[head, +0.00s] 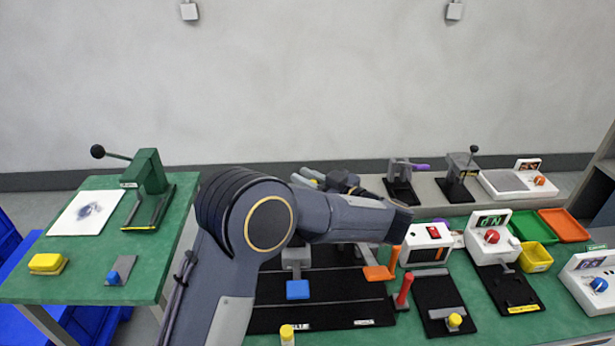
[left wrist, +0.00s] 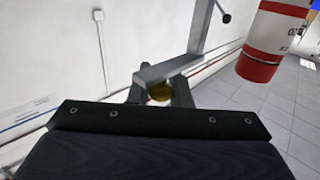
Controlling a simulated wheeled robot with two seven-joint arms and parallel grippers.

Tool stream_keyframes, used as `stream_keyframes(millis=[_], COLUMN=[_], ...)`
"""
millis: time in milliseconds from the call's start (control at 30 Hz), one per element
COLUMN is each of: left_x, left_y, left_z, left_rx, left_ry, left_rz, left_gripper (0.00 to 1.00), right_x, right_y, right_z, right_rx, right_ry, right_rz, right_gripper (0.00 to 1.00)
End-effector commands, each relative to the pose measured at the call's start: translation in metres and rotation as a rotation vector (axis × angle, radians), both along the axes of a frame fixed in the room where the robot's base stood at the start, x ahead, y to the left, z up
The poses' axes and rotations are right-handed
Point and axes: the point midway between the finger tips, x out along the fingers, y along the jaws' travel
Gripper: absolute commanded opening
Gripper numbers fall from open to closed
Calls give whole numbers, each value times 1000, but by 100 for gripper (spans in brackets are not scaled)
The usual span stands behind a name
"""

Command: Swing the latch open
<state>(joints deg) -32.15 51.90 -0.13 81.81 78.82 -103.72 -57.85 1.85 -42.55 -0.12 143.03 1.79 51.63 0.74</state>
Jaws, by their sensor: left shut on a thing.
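My left arm crosses the middle of the head view, and its gripper (head: 314,179) is at the back of the green bench, partly hidden by my own forearm. In the left wrist view my left gripper (left wrist: 160,92) is shut on a small, dark yellowish knob (left wrist: 159,91). A flat grey bar (left wrist: 180,69) lies just beyond the fingers, beside the knob. I cannot tell for sure whether the bar and knob make up the latch. My right gripper is in neither view.
Black mats with a blue paddle (head: 298,289) and an orange paddle (head: 379,272) lie under my arm. A red handle (head: 404,291) stands close to it. White switch boxes and a yellow bin (head: 536,257) fill the right. A red-and-white cylinder (left wrist: 272,40) is at upper right in the wrist view.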

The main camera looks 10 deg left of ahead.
Motion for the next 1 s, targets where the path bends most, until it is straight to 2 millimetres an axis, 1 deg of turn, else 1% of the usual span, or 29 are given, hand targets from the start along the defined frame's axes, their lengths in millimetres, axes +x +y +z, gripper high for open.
stream_keyframes(millis=[300, 333, 400, 467, 767, 867, 1000], left_x=[1, 1, 1, 1, -1, -5, -16], left_y=[1, 1, 1, 1, -2, -11, -33], left_z=[1, 1, 1, 1, 0, 0, -1], left_rx=[0, 0, 0, 0, 0, 1, 0], left_ry=[-4, -4, -4, -4, -2, -3, -4], left_rz=[2, 2, 2, 1, -1, -3, -4], left_gripper=[0, 22, 31, 37, 37, 37, 37], right_x=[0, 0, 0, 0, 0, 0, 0], right_y=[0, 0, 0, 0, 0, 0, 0], right_z=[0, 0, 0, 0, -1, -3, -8], right_rx=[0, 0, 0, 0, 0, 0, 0], right_ry=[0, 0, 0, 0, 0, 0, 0], right_rz=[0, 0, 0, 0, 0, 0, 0], right_gripper=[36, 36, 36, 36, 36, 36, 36])
